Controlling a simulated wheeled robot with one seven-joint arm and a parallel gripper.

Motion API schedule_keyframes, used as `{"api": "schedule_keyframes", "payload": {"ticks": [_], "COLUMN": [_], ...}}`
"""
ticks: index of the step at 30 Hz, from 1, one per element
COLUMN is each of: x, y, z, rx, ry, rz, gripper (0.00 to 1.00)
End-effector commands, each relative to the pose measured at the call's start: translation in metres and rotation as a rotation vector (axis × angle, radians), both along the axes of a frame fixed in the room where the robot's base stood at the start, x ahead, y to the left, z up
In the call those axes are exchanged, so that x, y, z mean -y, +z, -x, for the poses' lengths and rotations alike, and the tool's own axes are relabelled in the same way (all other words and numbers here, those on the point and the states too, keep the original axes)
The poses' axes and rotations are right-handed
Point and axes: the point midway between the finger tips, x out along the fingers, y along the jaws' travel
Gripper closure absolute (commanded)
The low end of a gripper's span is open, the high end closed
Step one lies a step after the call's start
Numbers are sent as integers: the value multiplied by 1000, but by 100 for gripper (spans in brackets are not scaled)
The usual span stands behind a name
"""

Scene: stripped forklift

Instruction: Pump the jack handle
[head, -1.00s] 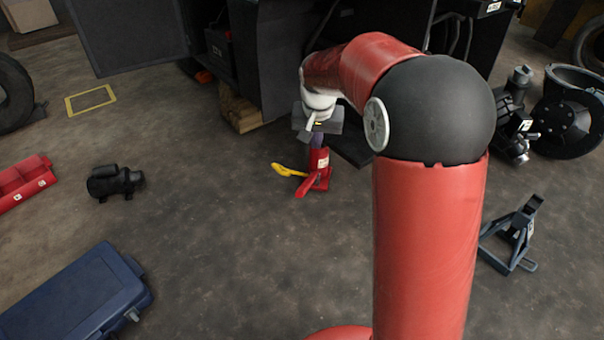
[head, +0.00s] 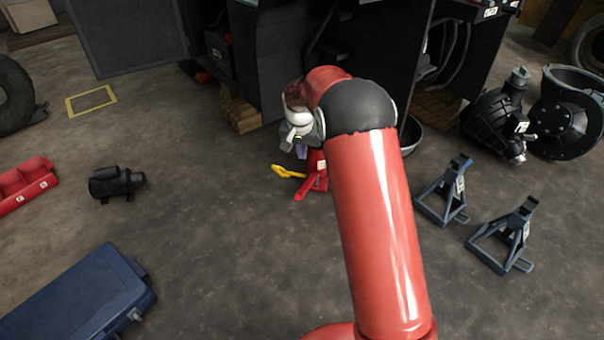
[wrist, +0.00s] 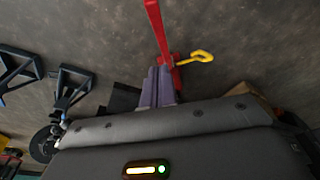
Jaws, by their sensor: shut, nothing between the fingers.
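The red jack (head: 320,170) stands on the floor in front of the forklift, partly hidden by my arm in the head view. A red bar (head: 303,190), which looks like its handle, sticks out toward me; it also shows in the wrist view (wrist: 156,28), running up past the top edge. A yellow hooked piece (head: 287,172) sticks out at the jack's left; it shows in the wrist view (wrist: 197,57). My gripper (head: 301,153) is just above and beside the jack. In the wrist view its fingers (wrist: 158,72) are together and empty, close to the bar's base; contact cannot be told.
Two blue-grey jack stands (head: 445,192) (head: 508,236) stand at the right. A blue case (head: 75,300), a black motor-like part (head: 116,183) and a red tray (head: 22,183) lie at the left. The forklift body (head: 280,60) rises behind. Floor between is clear.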

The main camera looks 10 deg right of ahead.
Motion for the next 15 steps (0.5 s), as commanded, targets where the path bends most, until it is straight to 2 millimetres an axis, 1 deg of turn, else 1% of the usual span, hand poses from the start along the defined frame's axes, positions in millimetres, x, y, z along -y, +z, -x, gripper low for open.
{"api": "schedule_keyframes", "payload": {"ticks": [5,15], "x": [2,7], "y": [-26,-97], "z": [-3,-16], "rx": [-4,-4], "ry": [0,0], "rz": [0,0], "gripper": [100,100]}}
